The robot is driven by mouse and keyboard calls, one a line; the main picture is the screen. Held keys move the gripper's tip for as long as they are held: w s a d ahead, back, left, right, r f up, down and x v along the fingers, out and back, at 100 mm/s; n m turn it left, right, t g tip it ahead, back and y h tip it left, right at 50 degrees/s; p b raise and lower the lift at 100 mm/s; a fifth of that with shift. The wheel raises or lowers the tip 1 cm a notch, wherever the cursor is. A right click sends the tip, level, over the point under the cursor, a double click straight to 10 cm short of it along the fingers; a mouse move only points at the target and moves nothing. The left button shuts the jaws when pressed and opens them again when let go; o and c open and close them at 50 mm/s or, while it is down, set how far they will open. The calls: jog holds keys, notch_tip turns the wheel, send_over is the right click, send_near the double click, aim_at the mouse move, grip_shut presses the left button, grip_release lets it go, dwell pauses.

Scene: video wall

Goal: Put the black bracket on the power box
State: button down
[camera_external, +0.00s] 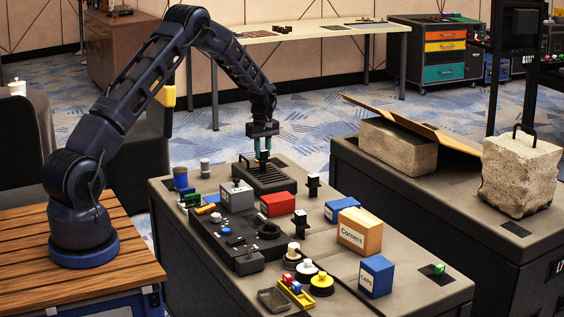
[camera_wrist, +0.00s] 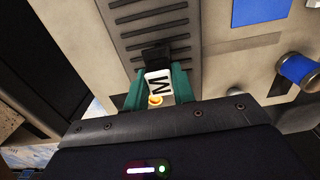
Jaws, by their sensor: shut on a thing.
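My gripper (camera_external: 263,153), with teal fingers, is above the black ribbed box at the far end of the dark table. In the wrist view it (camera_wrist: 157,88) is shut on a small black piece with a white face marked M and an orange spot, which looks like the black bracket (camera_wrist: 156,56).
Two upright black pieces (camera_external: 313,187) (camera_external: 300,224) stand to the right. A red box (camera_external: 278,204) and a grey box (camera_external: 237,196) are in front. A Corners box (camera_external: 360,231), a blue CAPS box (camera_external: 376,276) and several spools crowd the table's near side.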

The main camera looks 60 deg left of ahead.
jog(key=c, duration=1.2)
grip_release()
jog(key=shift+o, duration=0.2)
notch_tip(320, 180, up, 12)
jog(key=shift+r, duration=0.15)
jog(key=s+d+r+m+t, duration=0.1)
jog(key=s+d+r+m, duration=0.4)
jog(key=d+r, duration=0.85)
jog(key=s+d+r+m+t, duration=0.1)
jog(key=s+d+r+m, duration=0.3)
jog(key=s+d+r, duration=1)
jog(key=s+d+r+m+t, duration=0.15)
jog(key=s+d+m, duration=0.4)
jog(key=s, duration=0.95)
jog(key=s+d+f+m, duration=0.1)
jog(key=s+d+f, duration=0.1)
jog(key=s, duration=0.6)
jog(key=s+d+f+m+t, duration=0.1)
jog(key=s+d+f+m, duration=0.1)
jog(key=s+d, duration=0.3)
jog(key=s, duration=0.3)
